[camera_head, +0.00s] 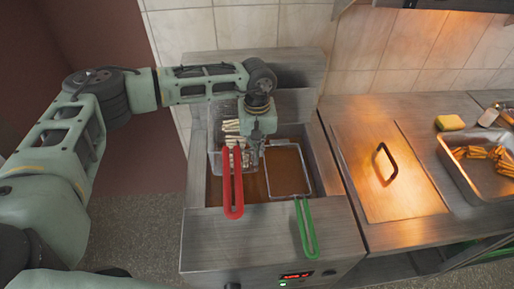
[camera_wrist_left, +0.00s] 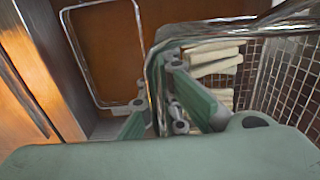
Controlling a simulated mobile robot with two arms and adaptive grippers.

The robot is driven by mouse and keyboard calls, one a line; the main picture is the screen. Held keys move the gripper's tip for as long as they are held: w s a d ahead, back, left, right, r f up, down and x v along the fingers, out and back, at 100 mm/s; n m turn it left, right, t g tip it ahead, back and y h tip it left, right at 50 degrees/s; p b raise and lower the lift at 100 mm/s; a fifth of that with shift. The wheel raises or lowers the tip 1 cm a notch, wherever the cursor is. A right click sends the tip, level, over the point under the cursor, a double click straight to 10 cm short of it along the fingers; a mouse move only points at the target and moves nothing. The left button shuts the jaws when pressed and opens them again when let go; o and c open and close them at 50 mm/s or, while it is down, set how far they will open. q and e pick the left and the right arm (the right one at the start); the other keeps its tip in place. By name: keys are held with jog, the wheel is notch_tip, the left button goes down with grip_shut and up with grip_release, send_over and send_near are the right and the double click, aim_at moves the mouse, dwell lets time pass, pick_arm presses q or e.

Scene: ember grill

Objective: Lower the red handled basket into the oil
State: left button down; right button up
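The red handled basket (camera_head: 215,160) is a wire basket with pale fries, at the left side of the fryer. Its red handle (camera_head: 233,190) points toward the front. The fries and mesh show above the brown oil (camera_head: 252,188), with the basket's underside partly hidden. My left gripper (camera_head: 254,152) is at the basket's front right, beside the handle. In the left wrist view its fingers (camera_wrist_left: 158,112) are close together around a chrome bar (camera_wrist_left: 153,80) of this basket. The fries (camera_wrist_left: 216,62) lie right of the bar. My right gripper is not in view.
A second basket (camera_head: 288,172) with a green handle (camera_head: 306,232) sits in the right part of the fryer, close beside my gripper. A counter with a lid (camera_head: 390,180) stands to the right. Beyond it are a metal tray (camera_head: 453,168) of fries and a yellow sponge (camera_head: 449,122).

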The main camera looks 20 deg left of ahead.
pick_arm(q)
jog(key=c, duration=1.9)
grip_release()
jog(key=shift+o, duration=0.2)
